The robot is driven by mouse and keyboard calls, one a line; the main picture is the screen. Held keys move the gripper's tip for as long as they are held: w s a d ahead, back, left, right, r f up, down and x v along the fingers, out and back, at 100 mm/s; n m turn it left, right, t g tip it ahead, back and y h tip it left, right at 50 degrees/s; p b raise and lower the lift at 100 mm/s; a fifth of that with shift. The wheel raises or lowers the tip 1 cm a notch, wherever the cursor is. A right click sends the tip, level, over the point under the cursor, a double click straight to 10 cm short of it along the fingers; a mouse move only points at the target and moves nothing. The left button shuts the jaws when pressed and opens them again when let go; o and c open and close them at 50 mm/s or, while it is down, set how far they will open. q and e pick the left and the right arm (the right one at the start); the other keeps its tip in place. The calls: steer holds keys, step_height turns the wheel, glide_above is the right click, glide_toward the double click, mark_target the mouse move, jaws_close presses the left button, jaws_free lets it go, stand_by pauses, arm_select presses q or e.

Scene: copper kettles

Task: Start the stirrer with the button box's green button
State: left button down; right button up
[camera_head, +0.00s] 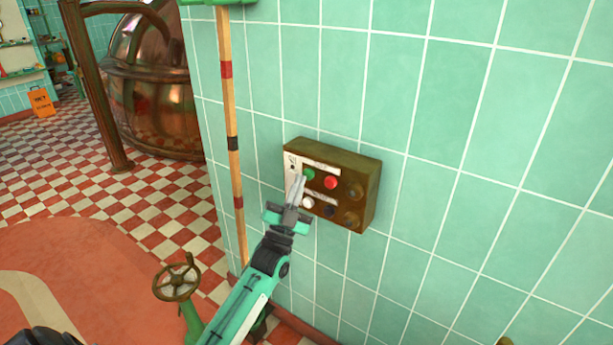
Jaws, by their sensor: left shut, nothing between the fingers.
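The button box (368,174) is a brown metal box with a pale front panel, fixed to the green tiled wall. Its green button (309,174) is at the upper left of the panel, with a red button (331,182) to its right. A white button (308,202) and a dark one (329,210) sit below. My left gripper (299,178) is shut and empty, its tips in front of the panel just left of and below the green button. I cannot tell whether they touch it. My right gripper is not in view.
A striped wooden pole (230,130) stands along the wall's corner left of the box. A valve handwheel (176,277) is at lower left. A large copper kettle (150,85) stands behind, and an orange sign (41,102) is far left. The checkered floor (155,200) between is open.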

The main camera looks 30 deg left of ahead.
arm_select(q)
steer(key=shift+w, duration=0.55)
stand_by(0.7)
steer(key=shift+s, duration=0.1)
steer(key=shift+s+p, duration=0.3)
steer(key=shift+s, duration=0.45)
steer(key=shift+s, duration=0.1)
steer(key=s, duration=0.1)
steer(key=s+p, duration=0.1)
steer(key=s, duration=0.1)
steer(key=s+p, duration=0.1)
steer(key=shift+s+a, duration=0.25)
steer(key=shift+s, duration=0.15)
stand_by(0.7)
